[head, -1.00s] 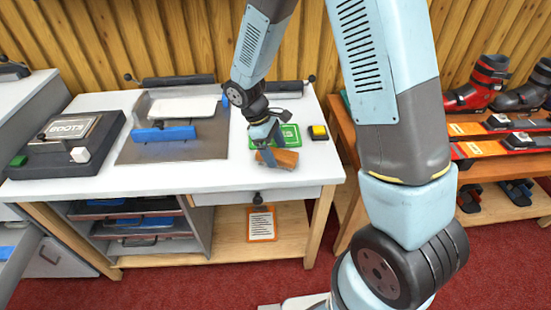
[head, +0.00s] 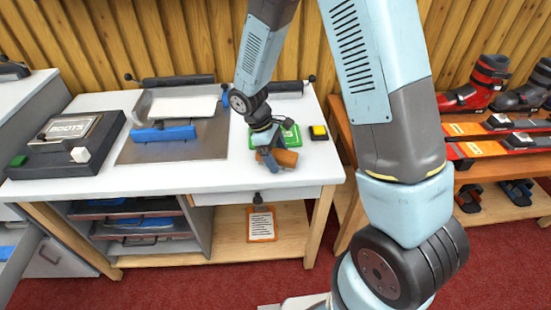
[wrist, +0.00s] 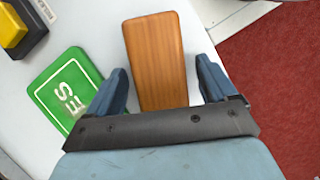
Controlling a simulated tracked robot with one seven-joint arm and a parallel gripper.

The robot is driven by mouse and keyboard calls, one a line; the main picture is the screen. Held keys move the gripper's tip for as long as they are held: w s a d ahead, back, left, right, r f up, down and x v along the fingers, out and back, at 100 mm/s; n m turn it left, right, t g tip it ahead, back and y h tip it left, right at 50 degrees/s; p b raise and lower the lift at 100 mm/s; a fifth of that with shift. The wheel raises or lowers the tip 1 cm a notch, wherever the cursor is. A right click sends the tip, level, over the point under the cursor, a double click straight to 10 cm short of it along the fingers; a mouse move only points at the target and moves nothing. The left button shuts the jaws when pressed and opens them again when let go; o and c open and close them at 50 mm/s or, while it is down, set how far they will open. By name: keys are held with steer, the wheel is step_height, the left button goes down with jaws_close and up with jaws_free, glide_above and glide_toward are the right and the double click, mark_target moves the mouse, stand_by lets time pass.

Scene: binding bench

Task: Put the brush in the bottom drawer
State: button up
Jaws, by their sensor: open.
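The brush (head: 287,158) shows as a brown wooden block on the white bench top, near its front right. In the wrist view the brush (wrist: 155,60) lies flat, its wooden back up, and no bristles show. My gripper (wrist: 165,82) is open, with one blue finger on each side of the brush and gaps between; contact is not visible. In the head view my gripper (head: 270,160) partly hides the brush. A shut shallow drawer (head: 275,197) with a dark knob is under the bench top. A grey drawer front (head: 52,258) with a handle is at the lower left.
A green card (wrist: 65,88) and a yellow-black block (wrist: 20,28) lie close to the brush. Open shelves (head: 140,225) under the bench hold several flat items. A clipboard (head: 261,224) stands below the drawer. A ski and boot rack (head: 500,150) is at the right.

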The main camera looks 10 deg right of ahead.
steer(key=shift+c, duration=0.4)
steer(key=c, duration=1.1)
